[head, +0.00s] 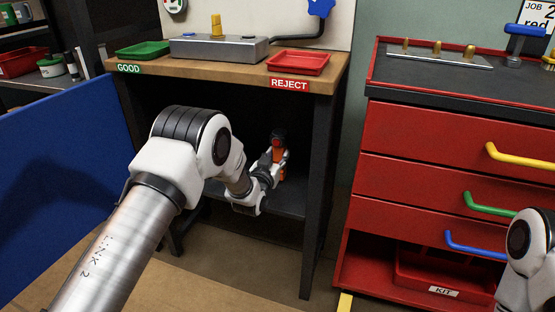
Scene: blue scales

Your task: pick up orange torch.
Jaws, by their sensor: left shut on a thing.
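The orange torch (281,150) shows inside the dark open space under the wooden bench, above the lower shelf (290,203). Its top end is dark. My left arm reaches in from the left, and my left gripper (272,161) is shut on the torch. The fingers are small and dark here, and the torch's lower part is partly hidden by my wrist. I cannot tell whether the torch touches the shelf. Part of my right arm shows at the right edge; its gripper is out of view.
The bench (240,71) carries a green tray (143,49), a grey block (220,48) and a red tray (298,63). Its dark right leg (318,200) stands beside the torch. A red drawer cabinet (420,140) is at right, a blue panel (60,180) at left.

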